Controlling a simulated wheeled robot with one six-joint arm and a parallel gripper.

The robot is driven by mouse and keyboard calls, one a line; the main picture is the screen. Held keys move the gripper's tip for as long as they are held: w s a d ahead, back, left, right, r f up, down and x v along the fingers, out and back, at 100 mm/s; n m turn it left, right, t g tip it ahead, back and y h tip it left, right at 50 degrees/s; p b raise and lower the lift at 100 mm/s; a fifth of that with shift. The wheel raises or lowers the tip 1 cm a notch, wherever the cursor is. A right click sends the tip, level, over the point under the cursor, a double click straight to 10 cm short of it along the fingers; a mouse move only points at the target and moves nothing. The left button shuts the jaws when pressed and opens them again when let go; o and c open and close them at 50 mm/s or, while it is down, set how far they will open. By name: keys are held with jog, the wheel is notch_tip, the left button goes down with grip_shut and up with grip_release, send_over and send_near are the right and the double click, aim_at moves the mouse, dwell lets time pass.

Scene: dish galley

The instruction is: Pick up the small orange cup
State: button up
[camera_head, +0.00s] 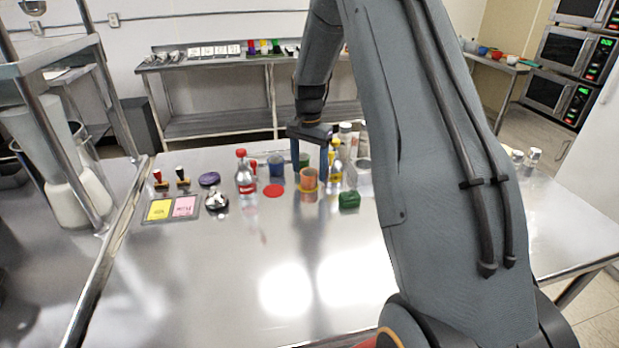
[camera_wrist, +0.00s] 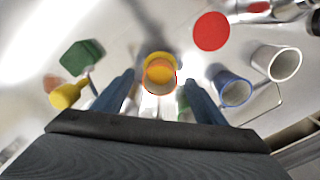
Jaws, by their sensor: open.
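The small orange cup (camera_head: 308,178) stands upright on the steel table, with a yellow band around its lower part. In the wrist view the gripper's fingers (camera_wrist: 157,88) lie left and right of the cup, with gaps visible. The cup is not held.
A red disc (camera_head: 273,191) lies left of the cup, and a blue cup (camera_head: 276,167) stands behind it. A red-capped bottle (camera_head: 245,175) stands further left. The front table area is clear.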

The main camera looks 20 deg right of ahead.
jog(key=shift+f, duration=1.15)
jog(key=c, duration=1.3)
